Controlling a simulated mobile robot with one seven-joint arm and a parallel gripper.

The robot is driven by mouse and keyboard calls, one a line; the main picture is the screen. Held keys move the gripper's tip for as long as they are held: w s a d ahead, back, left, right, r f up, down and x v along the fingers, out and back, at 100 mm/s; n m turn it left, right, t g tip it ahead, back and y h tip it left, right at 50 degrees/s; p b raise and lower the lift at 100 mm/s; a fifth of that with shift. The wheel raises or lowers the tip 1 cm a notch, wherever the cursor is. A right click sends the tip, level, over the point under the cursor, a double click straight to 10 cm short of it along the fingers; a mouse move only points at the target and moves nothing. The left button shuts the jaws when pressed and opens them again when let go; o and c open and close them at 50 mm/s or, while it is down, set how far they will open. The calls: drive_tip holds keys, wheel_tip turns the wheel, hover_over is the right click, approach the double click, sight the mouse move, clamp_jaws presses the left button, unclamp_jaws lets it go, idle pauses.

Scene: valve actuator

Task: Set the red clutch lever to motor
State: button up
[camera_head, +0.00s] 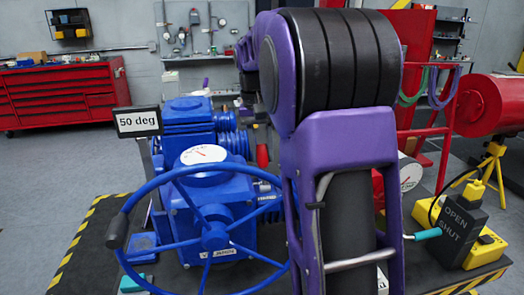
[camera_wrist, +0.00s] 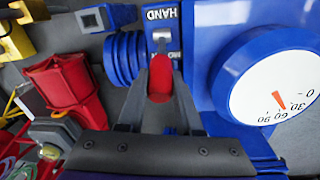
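The red clutch lever (camera_wrist: 160,78) is near the middle of the wrist view, its red end toward my gripper and its grey shaft at a pivot on the blue actuator. A plate reading HAND (camera_wrist: 161,16) is beyond the pivot. In the head view the red lever (camera_head: 262,156) shows just left of my arm, which hides most of my gripper.
The blue handwheel (camera_head: 215,236) and actuator dial (camera_head: 203,154) stand left of my arm. The dial also shows at right in the wrist view (camera_wrist: 275,92). A 50 deg display (camera_head: 138,121) is behind. A black OPEN/SHUT box (camera_head: 460,228) and red equipment (camera_wrist: 66,88) lie to the side.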

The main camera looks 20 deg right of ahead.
drive_tip(key=o, duration=0.4)
drive_tip(key=shift+o, duration=0.2)
wheel_tip(320, 180, up, 17)
drive_tip(key=a, duration=0.1)
drive_tip(key=shift+a+r, duration=0.15)
drive_tip(key=shift+a, duration=0.15)
drive_tip(key=shift+w, duration=0.1)
idle(0.3)
